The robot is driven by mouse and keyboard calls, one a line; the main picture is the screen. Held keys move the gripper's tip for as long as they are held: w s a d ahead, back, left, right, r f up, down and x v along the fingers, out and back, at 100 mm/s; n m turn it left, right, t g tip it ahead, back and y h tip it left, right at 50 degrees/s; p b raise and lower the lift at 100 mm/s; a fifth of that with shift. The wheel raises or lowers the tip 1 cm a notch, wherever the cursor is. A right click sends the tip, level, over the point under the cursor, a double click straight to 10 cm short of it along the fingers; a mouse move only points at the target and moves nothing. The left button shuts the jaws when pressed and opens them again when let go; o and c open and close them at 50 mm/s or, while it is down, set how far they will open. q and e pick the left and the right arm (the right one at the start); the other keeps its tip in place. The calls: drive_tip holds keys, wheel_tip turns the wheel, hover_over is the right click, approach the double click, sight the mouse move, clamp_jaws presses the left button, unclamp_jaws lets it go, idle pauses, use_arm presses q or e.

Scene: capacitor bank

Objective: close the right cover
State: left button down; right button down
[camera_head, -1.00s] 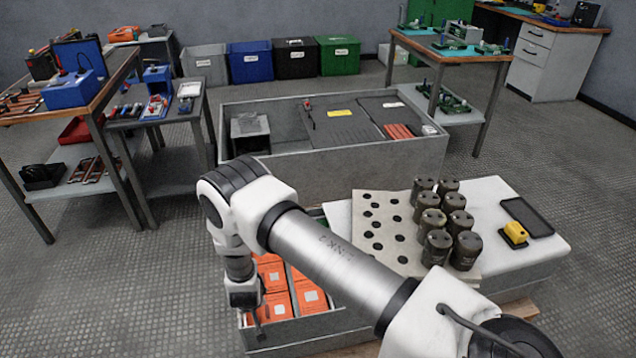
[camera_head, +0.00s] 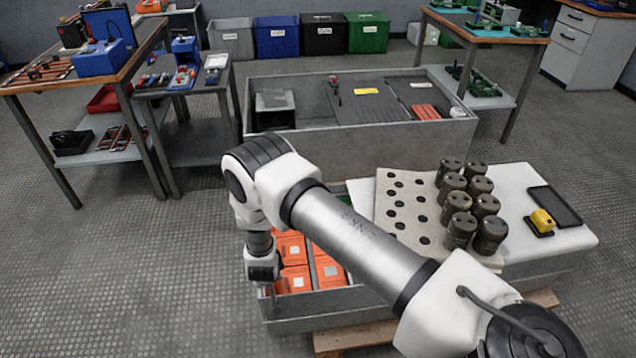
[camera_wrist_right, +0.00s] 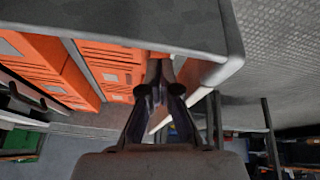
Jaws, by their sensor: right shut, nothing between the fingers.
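My right arm crosses the head view from the lower right. My right wrist (camera_head: 262,268) hangs at the left end of a grey crate (camera_head: 345,300) holding orange packs (camera_head: 294,280). The arm hides part of the crate. In the right wrist view, my right gripper (camera_wrist_right: 160,70) is shut and empty, its fingertips close beside the crate wall (camera_wrist_right: 150,22); contact is unclear. A pale flat edge (camera_wrist_right: 192,90) shows just beyond the fingers. A white slab (camera_head: 560,238) lies over the right part of the crate. I cannot tell which part is the right cover. My left gripper is out of view.
A larger grey box (camera_head: 360,145) stands behind. A low table (camera_head: 195,155) stands left. Floor at left is clear.

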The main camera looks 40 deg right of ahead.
drive_tip(key=v, duration=1.2)
drive_tip(key=s+d+f+g, duration=0.2)
drive_tip(key=s+f, duration=0.1)
drive_tip(key=s, duration=0.5)
drive_tip(key=s+d+f+g, duration=0.15)
drive_tip(key=s+f, duration=0.25)
drive_tip(key=s, duration=0.5)
drive_tip(key=s+a+r+n+g+y, duration=0.1)
drive_tip(key=s+a+r+n+y, duration=0.15)
drive_tip(key=s, duration=0.85)
wheel_tip(320, 180, up, 18)
drive_tip(key=p, duration=1.8)
drive_tip(key=shift+w+n, duration=0.35)
drive_tip(key=shift+w, duration=0.15)
drive_tip(key=shift+a, duration=0.1)
